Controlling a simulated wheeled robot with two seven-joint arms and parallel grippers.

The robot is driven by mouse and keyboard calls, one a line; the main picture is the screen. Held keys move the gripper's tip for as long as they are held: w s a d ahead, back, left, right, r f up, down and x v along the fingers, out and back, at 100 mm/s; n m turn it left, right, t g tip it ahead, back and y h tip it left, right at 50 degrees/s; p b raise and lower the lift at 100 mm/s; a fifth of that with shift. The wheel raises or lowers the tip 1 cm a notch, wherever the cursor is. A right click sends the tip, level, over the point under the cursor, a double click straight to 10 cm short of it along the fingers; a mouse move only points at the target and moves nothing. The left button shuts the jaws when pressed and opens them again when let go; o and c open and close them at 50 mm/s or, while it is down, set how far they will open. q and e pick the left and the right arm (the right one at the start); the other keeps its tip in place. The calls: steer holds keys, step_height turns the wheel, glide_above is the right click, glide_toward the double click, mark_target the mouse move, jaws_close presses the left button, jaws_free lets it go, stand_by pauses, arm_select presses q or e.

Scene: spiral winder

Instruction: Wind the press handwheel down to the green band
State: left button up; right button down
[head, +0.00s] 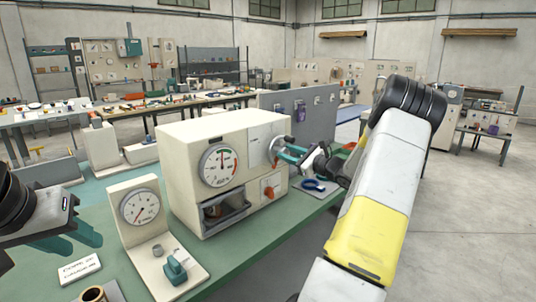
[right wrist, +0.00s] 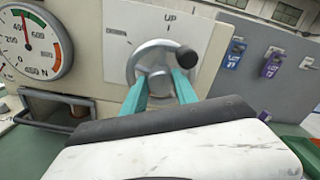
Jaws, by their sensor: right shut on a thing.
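The press is a cream box (head: 181,143) on the green bench, with a round force gauge (head: 220,165) on its front. The silver handwheel (right wrist: 148,56) with a black knob (right wrist: 187,57) is on the press's right panel, below an "UP" mark. My right gripper (right wrist: 160,82) has its teal fingers shut on the handwheel; their contact is partly hidden. My left gripper (head: 82,237) is open and empty at the left, away from the press.
A smaller dial stand (head: 140,208) with a teal knob (head: 175,269) stands in front of the press. A "Force" label card (head: 80,269) lies nearby. A grey panel with hanging lot tags (head: 300,108) is behind the handwheel. A blue ring-shaped item (head: 314,185) lies right of the press.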

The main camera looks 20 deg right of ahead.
steer(key=c, duration=1.2)
jaws_free()
steer(key=shift+c, duration=0.2)
steer(key=shift+s+d, duration=0.1)
steer(key=v, duration=0.7)
steer(key=shift+s, duration=0.35)
steer(key=shift+d, duration=0.1)
